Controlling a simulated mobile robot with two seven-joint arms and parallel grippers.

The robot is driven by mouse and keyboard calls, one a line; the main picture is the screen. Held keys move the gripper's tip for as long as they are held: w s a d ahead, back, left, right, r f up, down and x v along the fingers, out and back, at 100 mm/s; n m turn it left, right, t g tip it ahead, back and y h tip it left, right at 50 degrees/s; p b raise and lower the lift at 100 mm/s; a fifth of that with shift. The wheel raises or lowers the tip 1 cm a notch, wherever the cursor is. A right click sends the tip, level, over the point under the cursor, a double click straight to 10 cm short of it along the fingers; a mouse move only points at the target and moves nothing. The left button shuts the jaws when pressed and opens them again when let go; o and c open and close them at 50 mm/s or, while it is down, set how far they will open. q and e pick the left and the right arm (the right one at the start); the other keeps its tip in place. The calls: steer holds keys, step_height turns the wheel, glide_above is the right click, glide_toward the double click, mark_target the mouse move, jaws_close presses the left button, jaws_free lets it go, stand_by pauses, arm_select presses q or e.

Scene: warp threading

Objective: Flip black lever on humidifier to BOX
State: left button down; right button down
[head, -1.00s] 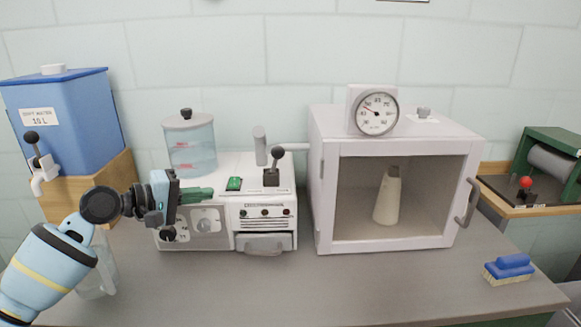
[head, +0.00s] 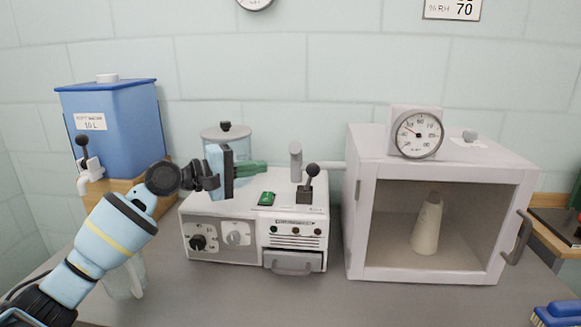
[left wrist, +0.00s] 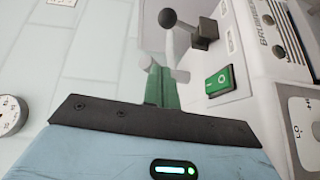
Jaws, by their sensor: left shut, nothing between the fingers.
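The white humidifier (head: 287,212) stands on the grey table. Its black ball-topped lever (head: 309,183) stands nearly upright on the right of the top face, in front of a pale pipe; I cannot read any lever label. The lever also shows at the top of the left wrist view (left wrist: 188,27). My left gripper (head: 264,167) has green fingers, shut and empty, above the humidifier's top behind the green switch (head: 266,198) and left of the lever, apart from it. The fingers (left wrist: 161,72) also show in the left wrist view. My right gripper is out of view.
A clear water tank (head: 226,134) stands behind my gripper. A white chamber (head: 356,210) with a gauge (head: 418,134) and a bottle (head: 427,225) is at the right. A blue water container (head: 115,130) stands at the left. A blue brush (head: 557,314) lies at the right edge.

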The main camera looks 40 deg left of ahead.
mark_target(300, 192)
arm_select(q)
steer(key=p+x, duration=0.1)
steer(key=x, duration=0.4)
steer(key=shift+r, duration=0.1)
steer(key=shift+w+d+p, duration=0.15)
steer(key=shift+w+d, duration=0.05)
steer(key=shift+d, duration=0.4)
steer(key=shift+w+d+p, duration=0.15)
steer(key=shift+d, duration=0.45)
steer(key=shift+w+d+f, duration=0.25)
steer(key=shift+d+f, duration=0.05)
steer(key=shift+d, duration=0.4)
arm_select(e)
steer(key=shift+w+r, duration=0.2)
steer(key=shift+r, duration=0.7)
